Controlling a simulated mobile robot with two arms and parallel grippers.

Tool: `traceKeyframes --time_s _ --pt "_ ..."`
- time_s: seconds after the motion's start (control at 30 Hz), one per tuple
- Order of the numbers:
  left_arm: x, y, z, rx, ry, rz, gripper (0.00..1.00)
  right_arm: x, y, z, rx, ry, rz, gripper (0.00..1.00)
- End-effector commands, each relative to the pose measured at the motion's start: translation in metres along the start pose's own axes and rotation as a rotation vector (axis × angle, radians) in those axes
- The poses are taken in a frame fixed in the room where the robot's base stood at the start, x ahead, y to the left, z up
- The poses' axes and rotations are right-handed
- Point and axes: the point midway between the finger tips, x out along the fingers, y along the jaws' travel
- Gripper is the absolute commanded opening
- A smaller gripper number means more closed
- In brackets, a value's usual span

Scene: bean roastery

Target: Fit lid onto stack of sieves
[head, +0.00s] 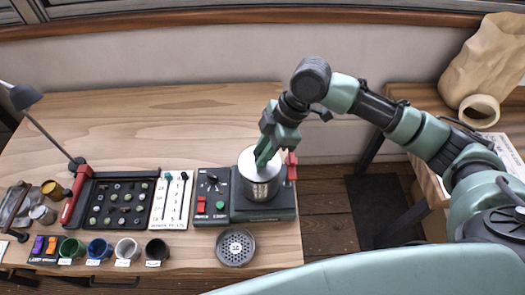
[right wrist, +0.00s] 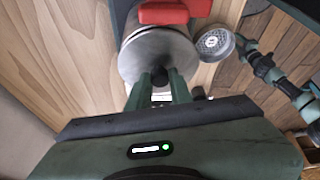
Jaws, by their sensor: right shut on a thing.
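The stack of sieves (head: 260,188) is a silver cylinder standing upright on the dark shaker base (head: 265,212). The lid (right wrist: 140,55) is a round grey metal disc with a dark knob (right wrist: 160,77). My right gripper (head: 264,160) reaches down over the top of the stack and is shut on the lid's knob, with its fingers on either side of it in the right wrist view (right wrist: 160,85). The lid is over the stack; I cannot tell if it is fully seated. A part of my left arm seems to show at the right of the right wrist view, its jaws unclear.
A red clamp (head: 291,167) stands close right of the stack. A loose perforated sieve (head: 235,247) lies in front of it. The control panel (head: 212,190), a dark sample tray (head: 118,203) and several cups crowd the left. The table's back is clear.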

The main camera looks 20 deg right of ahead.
Motion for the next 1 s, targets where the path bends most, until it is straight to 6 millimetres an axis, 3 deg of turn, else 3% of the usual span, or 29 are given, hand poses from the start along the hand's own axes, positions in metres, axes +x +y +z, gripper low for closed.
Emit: traceKeyframes --time_s 0.27,1.0 --pt "-0.0089 -0.0015 -0.0011 0.0 0.001 -0.002 0.36 -0.0013 0.0 -0.0006 0.0 0.0 0.0 0.0" --pt "-0.006 -0.0018 -0.0013 -0.001 0.001 -0.002 0.36 0.0061 0.0 0.0025 0.0 0.001 0.0 0.0"
